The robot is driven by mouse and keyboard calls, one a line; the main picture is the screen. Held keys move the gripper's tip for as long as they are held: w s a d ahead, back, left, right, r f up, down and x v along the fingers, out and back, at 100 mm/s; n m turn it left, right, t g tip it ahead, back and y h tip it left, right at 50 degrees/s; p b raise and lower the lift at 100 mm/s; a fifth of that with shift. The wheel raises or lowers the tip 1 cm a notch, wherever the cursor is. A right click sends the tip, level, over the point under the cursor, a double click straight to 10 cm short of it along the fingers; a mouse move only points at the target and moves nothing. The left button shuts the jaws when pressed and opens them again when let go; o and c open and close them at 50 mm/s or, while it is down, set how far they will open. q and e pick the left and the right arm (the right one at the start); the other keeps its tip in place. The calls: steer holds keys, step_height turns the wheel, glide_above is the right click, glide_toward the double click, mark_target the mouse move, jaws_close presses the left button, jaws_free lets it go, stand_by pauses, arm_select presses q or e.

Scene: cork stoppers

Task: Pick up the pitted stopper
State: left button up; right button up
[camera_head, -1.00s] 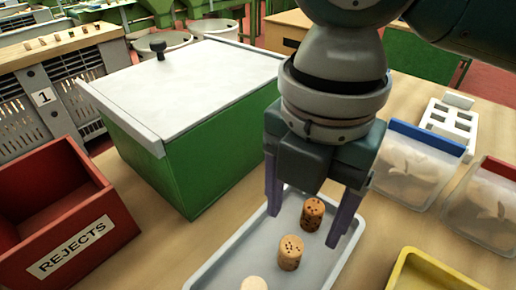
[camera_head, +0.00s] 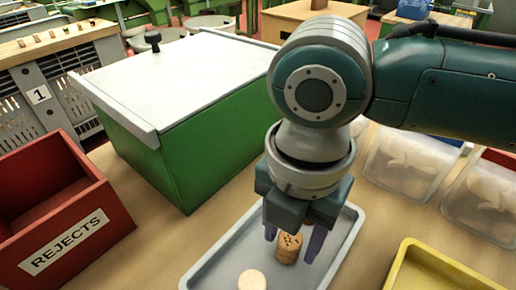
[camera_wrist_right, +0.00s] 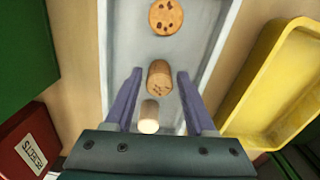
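Three corks stand in a grey tray (camera_head: 222,262) on the table. The middle cork (camera_head: 288,250) is tan with small dark pits; it also shows in the right wrist view (camera_wrist_right: 160,77). A far cork with larger dark spots shows in the wrist view (camera_wrist_right: 166,17); my gripper hides it in the head view. The near cork (camera_head: 252,280) is pale and looks plain; it is also in the wrist view (camera_wrist_right: 149,115). My right gripper (camera_head: 294,243) is open and points down, its fingers on either side of the middle cork with gaps visible in the wrist view (camera_wrist_right: 158,76).
A red bin marked REJECTS (camera_head: 105,205) stands at the left, beside a green box with a white lid (camera_head: 185,75). A yellow tray (camera_head: 405,255) lies right of the grey tray. Clear bins (camera_head: 410,165) stand behind it.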

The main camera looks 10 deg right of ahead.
jaws_close()
steer(key=shift+r, duration=0.1)
stand_by(0.3)
